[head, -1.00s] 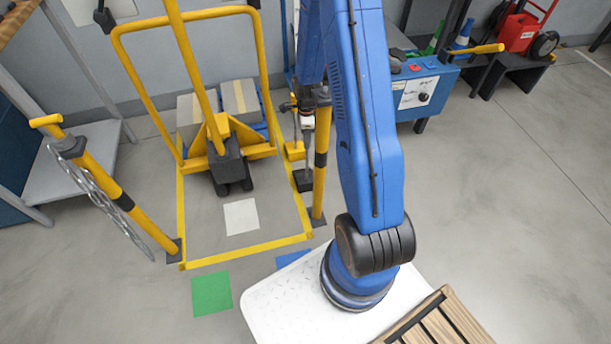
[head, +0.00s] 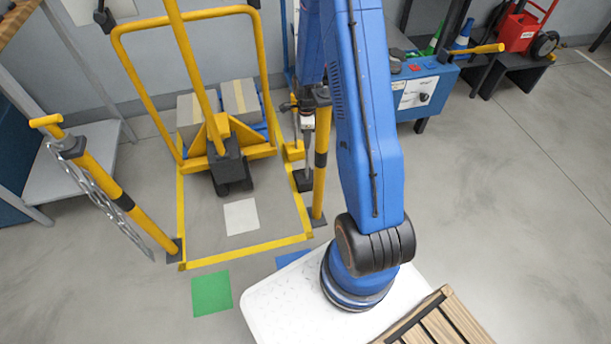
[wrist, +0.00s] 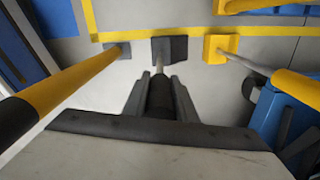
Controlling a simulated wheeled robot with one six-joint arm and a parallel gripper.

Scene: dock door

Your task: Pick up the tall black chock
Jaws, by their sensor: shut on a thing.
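The tall black chock (head: 302,181) has a dark block at floor level and an upright handle. In the head view it is just left of the near yellow post. The wrist view shows its block (wrist: 178,50) at the top middle, with the handle running up between my fingers. My gripper (head: 306,127) points down, and in the wrist view (wrist: 160,82) it is shut on that handle. I cannot tell whether the block touches the floor. My blue arm hides part of the area to the right.
A yellow chock (head: 294,150) with a rod stands close beside the black one. The yellow post (head: 320,160) is close on the other side. A yellow-framed truck with boxes (head: 240,98) stands behind left. A chain hangs from the left post (head: 105,195).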

